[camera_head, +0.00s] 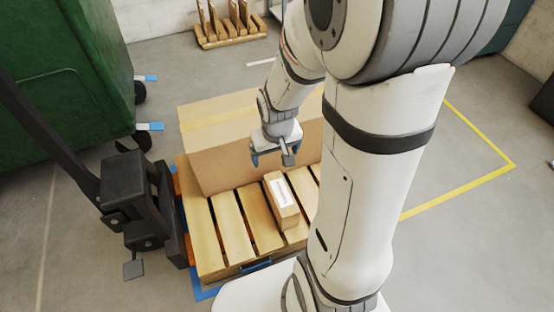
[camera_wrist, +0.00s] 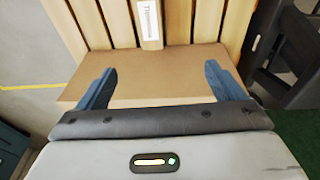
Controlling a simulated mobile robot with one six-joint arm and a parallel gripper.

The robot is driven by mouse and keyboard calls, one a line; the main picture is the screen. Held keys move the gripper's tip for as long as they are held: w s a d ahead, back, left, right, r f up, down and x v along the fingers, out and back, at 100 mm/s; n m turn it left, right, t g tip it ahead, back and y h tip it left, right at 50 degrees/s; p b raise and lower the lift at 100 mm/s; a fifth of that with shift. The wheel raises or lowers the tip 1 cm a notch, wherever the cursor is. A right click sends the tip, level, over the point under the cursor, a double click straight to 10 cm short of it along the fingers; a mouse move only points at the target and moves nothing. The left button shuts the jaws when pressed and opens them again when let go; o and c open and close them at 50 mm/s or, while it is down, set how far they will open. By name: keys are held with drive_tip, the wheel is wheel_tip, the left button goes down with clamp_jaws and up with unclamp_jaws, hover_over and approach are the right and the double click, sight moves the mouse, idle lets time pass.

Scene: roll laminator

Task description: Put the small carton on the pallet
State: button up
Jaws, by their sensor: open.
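The small carton (camera_head: 281,199), brown with a white label, lies on the slats of the wooden pallet (camera_head: 229,224), in front of a large cardboard box. In the wrist view the small carton (camera_wrist: 149,22) shows at the top, on the pallet (camera_wrist: 207,22). My gripper (camera_head: 273,160) is above the large box's near side, behind and above the small carton, and apart from it. In the wrist view its two blue fingers (camera_wrist: 158,88) are spread wide with nothing between them. My arm hides the right part of the pallet in the head view.
The large cardboard box (camera_head: 218,158) stands on the pallet's back part. A dark pallet-truck-like machine (camera_head: 132,190) stands at the pallet's left. A green wheeled container (camera_head: 62,75) is behind it. A wooden rack (camera_head: 230,30) is at the back. Floor with a yellow line (camera_head: 460,187) is clear at right.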

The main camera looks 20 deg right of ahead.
drive_tip(key=s+a+r+g, duration=0.1)
drive_tip(key=s+a+r, duration=0.2)
drive_tip(key=s+r, duration=0.7)
drive_tip(key=shift+s+a+r+y, duration=0.15)
drive_tip(key=shift+a+r+y, duration=0.1)
drive_tip(key=shift+a+y, duration=0.05)
